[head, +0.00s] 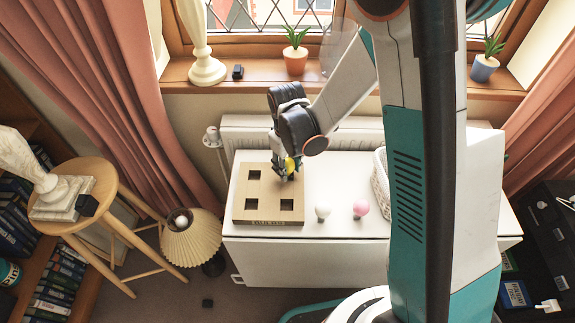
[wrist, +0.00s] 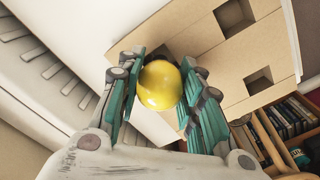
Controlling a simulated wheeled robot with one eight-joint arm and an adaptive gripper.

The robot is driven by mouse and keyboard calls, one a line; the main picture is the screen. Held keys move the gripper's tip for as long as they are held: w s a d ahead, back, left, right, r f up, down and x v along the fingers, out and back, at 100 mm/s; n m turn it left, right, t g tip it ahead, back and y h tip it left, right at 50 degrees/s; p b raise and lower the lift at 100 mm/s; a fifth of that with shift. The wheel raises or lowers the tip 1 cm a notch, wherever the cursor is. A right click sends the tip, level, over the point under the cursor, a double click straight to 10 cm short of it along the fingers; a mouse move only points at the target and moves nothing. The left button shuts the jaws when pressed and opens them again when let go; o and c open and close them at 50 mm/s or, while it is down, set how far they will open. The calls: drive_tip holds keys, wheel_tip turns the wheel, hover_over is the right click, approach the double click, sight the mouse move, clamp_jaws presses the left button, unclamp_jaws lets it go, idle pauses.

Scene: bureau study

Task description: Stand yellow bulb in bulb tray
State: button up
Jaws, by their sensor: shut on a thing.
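My gripper (head: 287,172) is shut on the yellow bulb (head: 290,165) at the back right corner of the bulb tray (head: 267,190). The tray is a tan cardboard block with square holes on the white table. Three holes show empty in the head view; my gripper covers the back right corner. In the wrist view the round yellow bulb (wrist: 160,85) sits between the green-padded fingers, with the tray (wrist: 212,60) behind it and to the right. The bulb's lower end is hidden, so I cannot tell whether it is in a hole.
A white bulb (head: 322,212) and a pink bulb (head: 360,209) stand on the white table (head: 335,178) right of the tray. A white basket (head: 380,186) is farther right. A pleated lamp (head: 192,240) stands left of the table. A radiator and windowsill are behind.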

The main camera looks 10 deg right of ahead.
drive_tip(key=shift+f+b, duration=0.95)
idle(0.6)
drive_tip(key=o, duration=1)
drive_tip(key=shift+o, duration=0.2)
drive_tip(key=shift+r, duration=0.1)
drive_tip(key=shift+r+p, duration=2.3)
drive_tip(key=shift+r, duration=1.2)
